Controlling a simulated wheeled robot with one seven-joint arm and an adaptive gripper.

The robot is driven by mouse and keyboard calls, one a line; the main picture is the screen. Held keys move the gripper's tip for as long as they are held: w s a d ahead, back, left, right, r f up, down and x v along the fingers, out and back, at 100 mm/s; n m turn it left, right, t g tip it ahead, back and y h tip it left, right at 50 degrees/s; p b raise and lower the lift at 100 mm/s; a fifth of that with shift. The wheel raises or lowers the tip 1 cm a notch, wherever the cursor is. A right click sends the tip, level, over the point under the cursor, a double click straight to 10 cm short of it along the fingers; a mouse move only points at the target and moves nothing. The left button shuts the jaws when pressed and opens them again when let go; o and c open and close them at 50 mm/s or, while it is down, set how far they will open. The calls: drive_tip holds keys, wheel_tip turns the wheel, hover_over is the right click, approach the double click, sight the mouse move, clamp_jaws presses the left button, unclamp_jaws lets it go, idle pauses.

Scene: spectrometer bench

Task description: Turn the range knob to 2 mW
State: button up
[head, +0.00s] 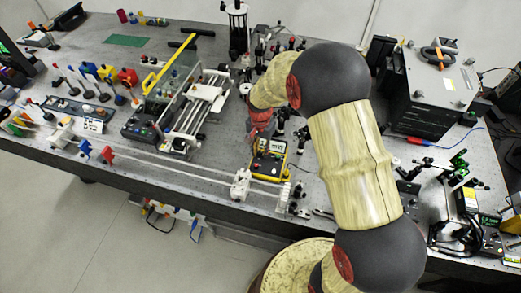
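A small meter with a yellow body (262,176) stands near the front edge of the bench, in the middle of the head view. It has a pale display (277,146) at its top and a dark front panel. The range knob is too small to make out, and my gripper may hide it. My arm reaches over the bench from the lower right, and my gripper (257,136) is at the upper left of the meter. The picture does not show whether it touches the meter. Its fingers are too small and dark to tell open from shut.
White optic mounts (241,183) stand just left of the meter at the bench's front edge. A long open instrument with a yellow handle (160,70) is further left. Dark posts crowd behind my gripper. A black boxed unit (425,100) stands at the right.

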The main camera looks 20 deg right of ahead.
clamp_jaws()
drive_tip(key=shift+n, duration=0.4)
drive_tip(key=n, duration=0.3)
drive_tip(key=shift+n, duration=0.4)
drive_tip(key=n+p, duration=0.1)
drive_tip(key=n, duration=1)
drive_tip(key=shift+n, duration=2.2)
drive_tip(key=shift+o, duration=1.8)
unclamp_jaws()
